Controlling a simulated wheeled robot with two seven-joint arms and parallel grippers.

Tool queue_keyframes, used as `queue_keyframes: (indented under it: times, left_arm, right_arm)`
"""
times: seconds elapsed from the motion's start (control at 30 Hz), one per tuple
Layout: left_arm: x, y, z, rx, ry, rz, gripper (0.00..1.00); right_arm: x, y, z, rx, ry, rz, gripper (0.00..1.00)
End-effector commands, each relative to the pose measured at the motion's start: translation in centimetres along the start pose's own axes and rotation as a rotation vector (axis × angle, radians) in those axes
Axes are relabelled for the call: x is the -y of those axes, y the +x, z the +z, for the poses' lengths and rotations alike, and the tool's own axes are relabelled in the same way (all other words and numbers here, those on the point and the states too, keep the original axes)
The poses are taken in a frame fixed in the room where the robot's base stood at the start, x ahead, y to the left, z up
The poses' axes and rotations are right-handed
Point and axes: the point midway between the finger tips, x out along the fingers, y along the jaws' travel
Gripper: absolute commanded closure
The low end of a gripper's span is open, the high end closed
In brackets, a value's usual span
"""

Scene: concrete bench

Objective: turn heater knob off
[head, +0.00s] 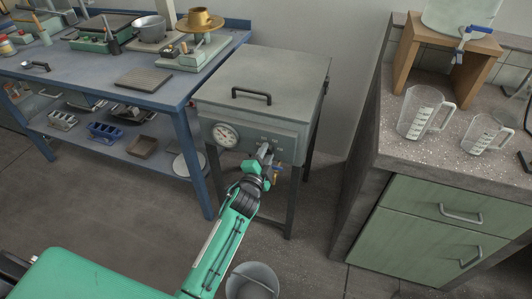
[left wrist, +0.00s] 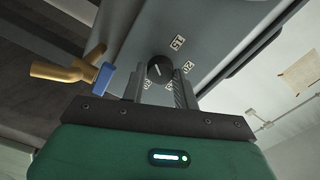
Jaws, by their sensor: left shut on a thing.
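The heater (head: 285,65) is a grey box on dark legs, with a closed lid and a black handle. Its front panel carries a round white dial (head: 226,135) and, to the right, the knob, which my gripper mostly covers in the head view. In the left wrist view the heater knob (left wrist: 158,67) is round and black with a pale pointer line, with printed labels on the panel around it. My left gripper (head: 265,151) reaches up to the panel. Its two fingers (left wrist: 160,88) are shut on the knob, one on each side.
A brass tap (left wrist: 62,73) with a blue handle sticks out close beside my left gripper. A blue workbench (head: 165,98) with pans and tools stands left of the heater. A counter with measuring jugs (head: 420,112) stands right. A bucket (head: 252,282) is on the floor.

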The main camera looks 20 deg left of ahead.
Motion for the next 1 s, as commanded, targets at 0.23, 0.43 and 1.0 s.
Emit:
queue_keyframes:
  times: [0.23,0.43,1.0]
  left_arm:
    - [0.1,0.0,0.1,0.003,-0.095,0.001,0.93]
    - [0.0,0.0,0.1,0.002,-0.123,0.001,0.93]
    - [0.0,0.0,0.1,0.001,-0.126,0.001,0.48]
  right_arm:
    - [0.0,0.9,0.1,0.011,0.0,0.0,0.64]
    - [0.0,1.4,0.2,0.015,0.0,0.0,0.64]
    - [0.0,1.4,0.2,0.014,-0.001,0.0,0.64]
